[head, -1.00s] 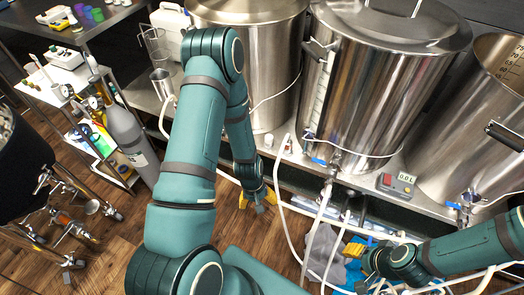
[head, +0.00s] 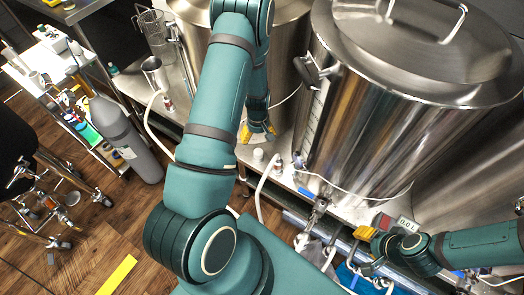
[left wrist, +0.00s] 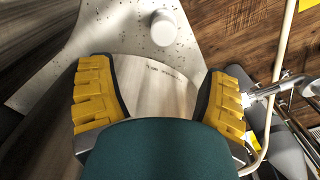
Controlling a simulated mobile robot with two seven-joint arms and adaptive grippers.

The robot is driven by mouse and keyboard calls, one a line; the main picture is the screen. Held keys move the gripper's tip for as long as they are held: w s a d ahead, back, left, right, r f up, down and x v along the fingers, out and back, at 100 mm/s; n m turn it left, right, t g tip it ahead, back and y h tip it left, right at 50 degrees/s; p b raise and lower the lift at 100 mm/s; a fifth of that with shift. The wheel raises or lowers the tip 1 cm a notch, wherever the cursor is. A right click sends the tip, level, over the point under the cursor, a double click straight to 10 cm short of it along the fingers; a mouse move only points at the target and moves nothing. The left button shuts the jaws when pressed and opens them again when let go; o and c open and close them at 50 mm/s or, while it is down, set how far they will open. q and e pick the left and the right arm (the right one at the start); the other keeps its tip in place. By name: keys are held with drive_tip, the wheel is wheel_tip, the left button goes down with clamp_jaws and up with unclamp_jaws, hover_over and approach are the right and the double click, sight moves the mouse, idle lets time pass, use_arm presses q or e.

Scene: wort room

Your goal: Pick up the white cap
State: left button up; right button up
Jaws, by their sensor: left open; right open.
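The white cap (head: 258,155) is a small pale cylinder on the steel bench, near its front edge and in front of the left kettle. It also shows in the left wrist view as a round white top (left wrist: 163,26). My left gripper (head: 258,133), with yellow fingers, is just behind and above the cap in the head view. In the left wrist view the fingers (left wrist: 158,72) are spread wide, with nothing held, and the cap lies beyond their tips. My right gripper (head: 366,250) is open at the lower right, by the bench front; its finger gap is small in view.
Steel kettles (head: 405,110) stand behind on the bench. A white hose (head: 262,190) hangs over the bench edge right of the cap. A small display box (head: 395,226) sits at the right. A grey gas cylinder (head: 125,138) stands at the left by a cart.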

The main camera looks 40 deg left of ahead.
sight(258, 150)
use_arm(q)
wheel_tip(258, 150, down, 7)
drive_tip(key=shift+s+f+b, duration=0.1)
drive_tip(key=shift+f+b, duration=0.1)
drive_tip(key=shift+b, duration=0.55)
drive_tip(key=shift+s+d+f+b, duration=0.15)
drive_tip(key=shift+f+b, duration=0.25)
drive_tip(key=shift+f, duration=0.95)
drive_tip(key=shift+s+d+f+b, duration=0.1)
drive_tip(key=shift+f+b, duration=0.25)
drive_tip(key=shift+f, duration=0.95)
drive_tip(key=c, duration=1.2)
drive_tip(key=shift+r+p, duration=1.25)
drive_tip(key=shift+r, duration=3.85)
drive_tip(key=shift+c, duration=0.3)
drive_tip(key=shift+r, duration=0.1)
drive_tip(key=shift+r+p, duration=1.6)
drive_tip(key=shift+r, duration=0.55)
